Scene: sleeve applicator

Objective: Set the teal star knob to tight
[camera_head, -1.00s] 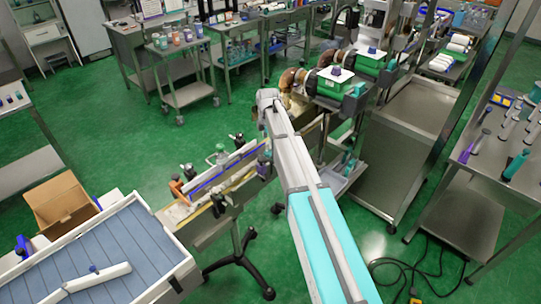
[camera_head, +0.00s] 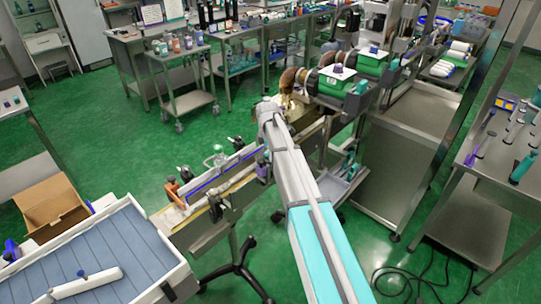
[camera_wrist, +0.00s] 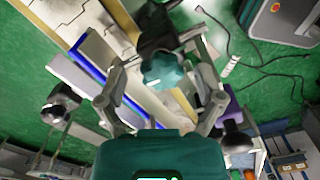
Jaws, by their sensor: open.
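The teal star knob (camera_wrist: 162,72) shows in the upper middle of the wrist view, with its lobed face toward the camera. My gripper (camera_wrist: 160,98) is open, its two fingers spread to the left and right of the knob in that picture. I see no finger touching the knob, and the remaining distance in depth is hard to tell. A dark fitting shows behind the knob. In the head view my arm reaches over the conveyor machine (camera_head: 212,205); I cannot make out the knob or the fingertips there.
Dark clamp knobs stand beside the star knob, one at left (camera_wrist: 62,103) and one at right (camera_wrist: 236,138). A blue-edged guide rail (camera_wrist: 88,52) runs along the conveyor. A steel cabinet (camera_head: 405,155) stands right of my arm. Green floor is open at left.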

